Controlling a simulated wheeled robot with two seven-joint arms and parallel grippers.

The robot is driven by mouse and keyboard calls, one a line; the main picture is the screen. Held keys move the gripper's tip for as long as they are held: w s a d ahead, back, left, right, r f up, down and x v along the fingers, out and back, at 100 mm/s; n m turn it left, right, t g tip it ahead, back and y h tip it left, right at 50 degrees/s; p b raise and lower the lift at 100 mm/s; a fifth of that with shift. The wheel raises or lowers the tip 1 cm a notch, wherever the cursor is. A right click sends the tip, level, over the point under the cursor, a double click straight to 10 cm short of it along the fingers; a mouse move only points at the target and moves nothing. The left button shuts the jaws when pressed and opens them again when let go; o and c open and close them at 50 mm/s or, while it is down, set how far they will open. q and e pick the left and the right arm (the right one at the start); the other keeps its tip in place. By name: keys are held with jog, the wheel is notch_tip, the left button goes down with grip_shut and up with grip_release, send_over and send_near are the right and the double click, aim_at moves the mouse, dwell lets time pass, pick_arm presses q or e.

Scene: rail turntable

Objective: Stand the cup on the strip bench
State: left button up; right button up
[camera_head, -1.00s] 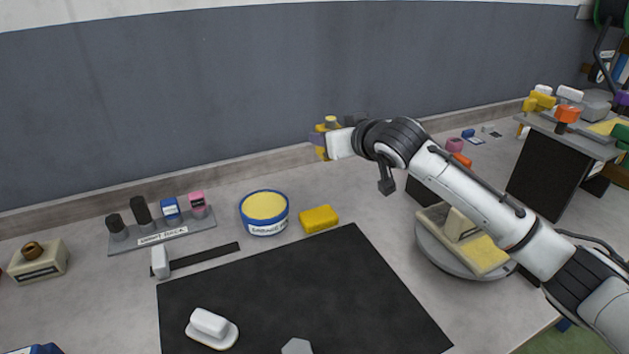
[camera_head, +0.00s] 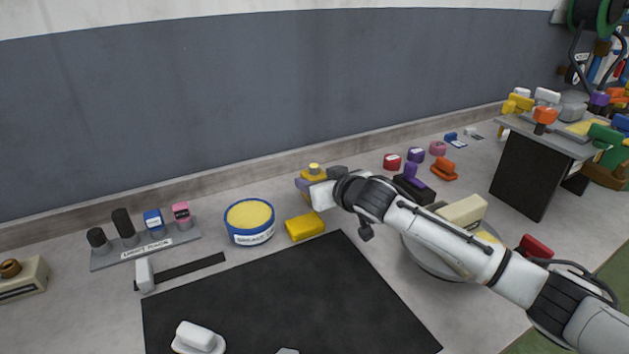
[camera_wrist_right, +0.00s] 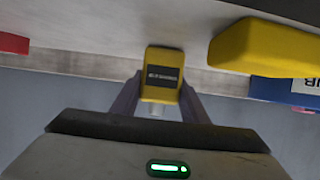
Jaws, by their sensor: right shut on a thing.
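My right gripper (camera_head: 309,183) is shut on a small yellow piece (camera_head: 314,172) with a pale knob, held beyond the yellow sponge-like block. In the right wrist view, the piece (camera_wrist_right: 162,76) shows a dark label and sits between the purple fingers of the gripper (camera_wrist_right: 160,100). I cannot tell for certain whether it is the cup, nor whether it touches the counter. No strip bench is clearly identifiable. A round grey turntable (camera_head: 424,262) with a cream block (camera_head: 463,211) is partly hidden behind my right arm. My left gripper is out of view.
A blue tub (camera_head: 249,222) with yellow contents and a yellow block (camera_head: 305,227) stand before the gripper. A labelled rack (camera_head: 146,246) stands left. A black mat (camera_head: 290,300) covers the front. Small coloured items, including a red one (camera_head: 392,161), lie right. The wall is close behind.

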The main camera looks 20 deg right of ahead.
jog(key=shift+f, duration=0.1)
jog(key=o, duration=1.1)
jog(key=shift+o, duration=0.2)
jog(key=shift+r, duration=0.2)
jog(key=v, duration=1.2)
jog(key=shift+f, duration=0.1)
